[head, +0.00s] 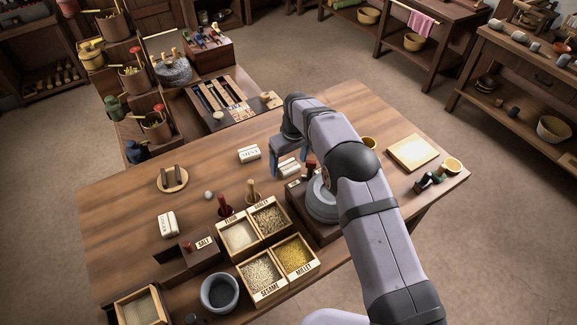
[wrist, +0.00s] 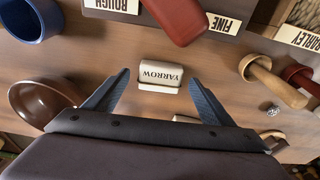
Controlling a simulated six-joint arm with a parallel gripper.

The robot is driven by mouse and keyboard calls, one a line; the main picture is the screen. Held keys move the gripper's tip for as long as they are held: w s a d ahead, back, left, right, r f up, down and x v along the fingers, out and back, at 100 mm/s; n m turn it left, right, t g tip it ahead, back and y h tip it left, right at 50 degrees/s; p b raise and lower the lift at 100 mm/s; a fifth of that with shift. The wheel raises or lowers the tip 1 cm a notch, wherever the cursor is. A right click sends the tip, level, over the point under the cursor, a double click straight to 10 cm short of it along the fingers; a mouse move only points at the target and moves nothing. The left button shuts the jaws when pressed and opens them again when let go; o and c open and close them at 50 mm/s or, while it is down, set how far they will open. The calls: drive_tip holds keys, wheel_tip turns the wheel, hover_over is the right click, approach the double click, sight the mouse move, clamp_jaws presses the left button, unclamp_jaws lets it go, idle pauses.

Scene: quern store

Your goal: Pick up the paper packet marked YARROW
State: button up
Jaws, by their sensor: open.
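The white paper packet marked YARROW (wrist: 160,76) lies on the wooden table, its label readable in the wrist view. In the head view it appears to be the white packet (head: 289,168) below my gripper (head: 291,163). My gripper is open; in the wrist view its two blue fingers (wrist: 158,76) stand apart on either side of the packet. The packet is not held. Whether the fingertips are at table height, I cannot tell. Another white packet (head: 249,153) lies to the left, and a third (head: 168,223) is farther left; their lettering is too small to read.
A dark block with FINE (wrist: 228,24) and ROUGH labels and a red piece (wrist: 180,17) lies close beyond the packet. Wooden pestle-like pieces (wrist: 270,80) stand to the right, a brown bowl (wrist: 38,100) to the left. Grain boxes (head: 262,270) fill the table's front.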

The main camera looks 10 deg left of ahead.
sight(289, 166)
drive_tip(key=shift+f, duration=0.25)
drive_tip(key=shift+c, duration=0.7)
drive_tip(key=c, duration=1)
drive_tip(key=shift+r, duration=0.1)
wheel_tip(289, 166, up, 10)
drive_tip(key=shift+f+b, duration=0.1)
drive_tip(key=shift+b, duration=0.75)
